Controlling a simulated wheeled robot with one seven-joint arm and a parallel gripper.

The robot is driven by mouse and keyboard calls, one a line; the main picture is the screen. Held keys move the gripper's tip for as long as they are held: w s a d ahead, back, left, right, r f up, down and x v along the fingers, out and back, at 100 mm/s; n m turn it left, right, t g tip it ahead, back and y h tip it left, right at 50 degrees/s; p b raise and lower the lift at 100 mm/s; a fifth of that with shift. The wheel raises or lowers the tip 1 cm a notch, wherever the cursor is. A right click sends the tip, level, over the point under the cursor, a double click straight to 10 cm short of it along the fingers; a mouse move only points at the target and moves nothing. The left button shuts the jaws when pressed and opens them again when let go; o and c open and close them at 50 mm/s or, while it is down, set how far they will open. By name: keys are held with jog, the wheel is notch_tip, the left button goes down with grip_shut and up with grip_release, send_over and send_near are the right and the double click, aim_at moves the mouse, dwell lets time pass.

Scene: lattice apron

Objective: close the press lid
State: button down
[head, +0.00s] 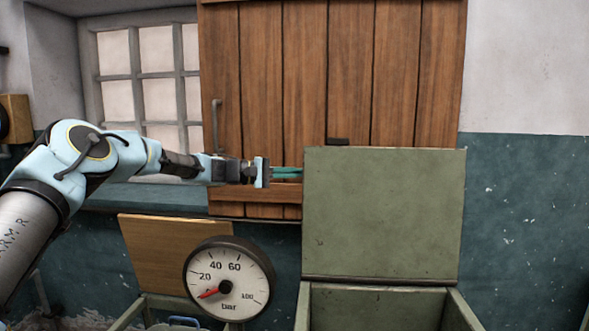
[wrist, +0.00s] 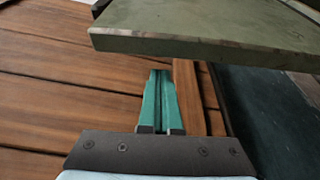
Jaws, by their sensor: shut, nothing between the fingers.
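A flat green lid (head: 384,213) stands open, nearly upright, at the back of a green box (head: 378,308); I take it to be the press lid. In the wrist view the lid (wrist: 205,32) crosses the top as a thick slab with a worn edge. My gripper (head: 300,172) has teal fingers, shut and empty, pointing right at the lid's left edge, near its top. In the wrist view the fingertips (wrist: 161,73) lie just below the slab with a small gap in the picture. Whether they are level with or behind the lid is unclear.
A round pressure gauge (head: 228,282) stands at front left, before a second box with a raised wooden lid (head: 165,252). A plank shutter (head: 285,75) with a handle is behind my gripper. A window (head: 150,75) is at left. The space right of the lid looks clear.

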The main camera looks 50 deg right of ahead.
jog(key=shift+s+a+r, duration=0.2)
jog(key=shift+s+a, duration=0.15)
jog(key=shift+a, duration=0.25)
jog(key=s+a+m+g+h+b, duration=0.1)
jog(key=s+a+m+b, duration=0.5)
jog(key=b, duration=2)
jog(key=shift+s+a+f, duration=0.15)
jog(key=shift+s+a, duration=1.35)
jog(key=shift+a, duration=1.6)
notch_tip(320, 180, up, 4)
jog(key=d+p, duration=0.1)
jog(key=p, duration=0.2)
jog(key=w+a+f+b, duration=0.2)
jog(key=w+a+f, duration=0.1)
jog(key=w+a, duration=0.3)
jog(key=shift+w+a+f, duration=0.15)
jog(key=shift+w+a, duration=0.05)
jog(key=shift+w, duration=0.65)
